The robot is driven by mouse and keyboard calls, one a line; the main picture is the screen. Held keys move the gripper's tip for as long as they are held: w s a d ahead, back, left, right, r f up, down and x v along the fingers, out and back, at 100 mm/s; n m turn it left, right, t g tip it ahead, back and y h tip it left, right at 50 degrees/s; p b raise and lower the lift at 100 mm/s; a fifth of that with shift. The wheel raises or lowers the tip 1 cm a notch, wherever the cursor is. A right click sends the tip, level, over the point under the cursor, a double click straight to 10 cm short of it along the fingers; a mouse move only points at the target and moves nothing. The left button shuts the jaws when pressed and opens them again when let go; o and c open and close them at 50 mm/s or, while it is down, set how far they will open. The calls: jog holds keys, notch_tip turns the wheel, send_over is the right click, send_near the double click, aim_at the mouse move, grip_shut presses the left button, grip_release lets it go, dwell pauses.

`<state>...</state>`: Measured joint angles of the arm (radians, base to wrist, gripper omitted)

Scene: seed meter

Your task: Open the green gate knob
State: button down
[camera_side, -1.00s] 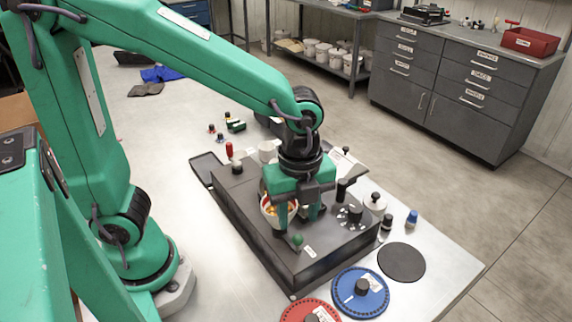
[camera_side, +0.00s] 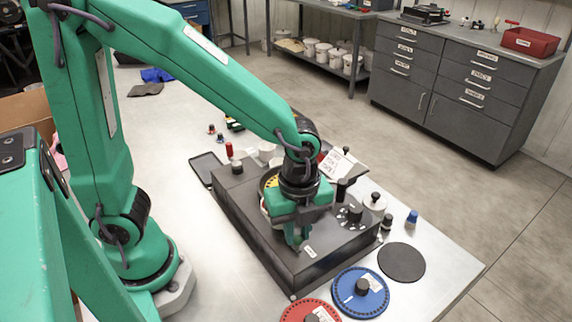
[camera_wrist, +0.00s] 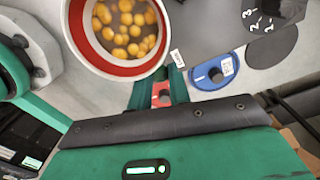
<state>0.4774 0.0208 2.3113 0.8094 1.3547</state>
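The small green gate knob (camera_side: 297,241) is at the front edge of the dark meter box (camera_side: 318,262), mostly hidden by my fingers. My gripper (camera_side: 298,236) points down over that edge, with its fingertips at the knob. In the wrist view, a gap shows between the two green fingers (camera_wrist: 161,92). I cannot tell whether either finger touches the knob, and I cannot make the knob out in that view. A hopper with a red inner rim and yellow seeds (camera_wrist: 120,30) is right beside the fingers.
A red disc (camera_side: 303,308) and a blue disc (camera_side: 344,296) lie on the table in front of the box. A black round pad (camera_side: 402,262) lies to the right. A dark dial (camera_side: 347,215) and a black post (camera_side: 341,190) stand on the box, right of my gripper.

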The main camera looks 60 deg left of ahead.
jog(key=shift+d, duration=1.1)
jog(key=c, duration=1.3)
grip_release()
jog(key=shift+r, duration=0.1)
notch_tip(320, 180, up, 8)
jog(key=shift+a, duration=0.1)
